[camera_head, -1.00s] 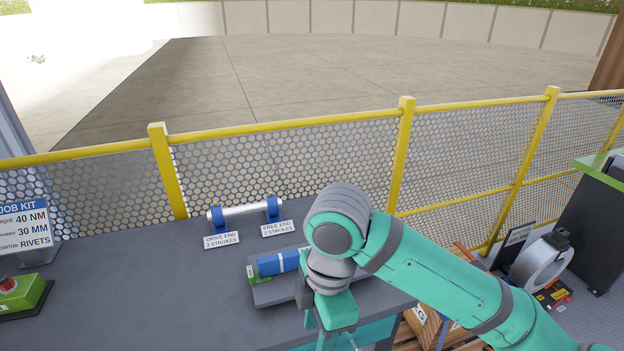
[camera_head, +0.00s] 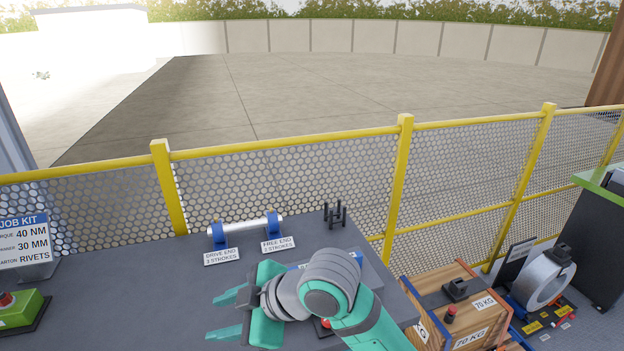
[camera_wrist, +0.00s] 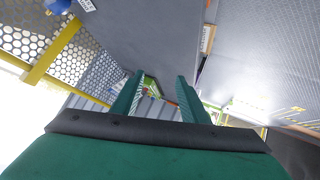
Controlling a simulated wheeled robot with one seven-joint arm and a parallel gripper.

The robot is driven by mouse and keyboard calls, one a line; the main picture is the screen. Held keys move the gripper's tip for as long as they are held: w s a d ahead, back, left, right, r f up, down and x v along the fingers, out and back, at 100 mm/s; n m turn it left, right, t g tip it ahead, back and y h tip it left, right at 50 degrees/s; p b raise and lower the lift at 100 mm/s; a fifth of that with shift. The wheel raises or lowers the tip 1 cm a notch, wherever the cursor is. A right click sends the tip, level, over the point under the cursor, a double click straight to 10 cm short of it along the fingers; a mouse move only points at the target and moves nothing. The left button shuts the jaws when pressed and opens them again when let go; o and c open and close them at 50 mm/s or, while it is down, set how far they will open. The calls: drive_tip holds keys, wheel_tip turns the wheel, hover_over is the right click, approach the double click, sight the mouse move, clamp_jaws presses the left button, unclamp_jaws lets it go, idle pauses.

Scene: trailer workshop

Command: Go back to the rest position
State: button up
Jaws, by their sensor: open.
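My gripper (camera_head: 228,314) is over the grey workbench (camera_head: 130,290) in the head view, its two green fingers pointing left. The fingers are apart with nothing between them. In the wrist view my gripper (camera_wrist: 156,95) also shows open and empty, with the bench surface and the fence beyond. My wrist and forearm hide most of the tray with the blue part behind them.
A shaft on blue stands (camera_head: 244,229) with two label plates stands at the bench's back. A black pronged holder (camera_head: 335,215) is to its right. A green box with a red button (camera_head: 20,308) is at left. Wooden crates (camera_head: 458,300) stand right. A yellow-railed fence (camera_head: 285,143) runs behind.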

drive_tip(key=w+a+r+m+t+y, duration=0.3)
drive_tip(key=w+a+m+t+y, duration=0.2)
drive_tip(key=m+t, duration=0.2)
drive_tip(key=s+d+f+m+t+h, duration=0.4)
drive_tip(key=d+f+m+h, duration=0.3)
drive_tip(key=f, duration=0.4)
drive_tip(key=s+d+f+m+t+h, duration=0.4)
drive_tip(key=d+f+m, duration=0.1)
drive_tip(key=f+m, duration=0.45)
drive_tip(key=s+d+f+n+h, duration=0.1)
drive_tip(key=s+d+f, duration=0.1)
drive_tip(key=s, duration=0.6)
drive_tip(key=s+d+f+n+g+h, duration=0.1)
drive_tip(key=s+d+f, duration=0.2)
drive_tip(key=s, duration=0.6)
drive_tip(key=s+d+f+n+g+h, duration=0.1)
drive_tip(key=s+d, duration=0.3)
drive_tip(key=s, duration=0.4)
drive_tip(key=shift+s+f+n+h, duration=0.25)
drive_tip(key=shift+f+n+h, duration=0.2)
drive_tip(key=shift+f, duration=0.2)
drive_tip(key=shift+d, duration=0.1)
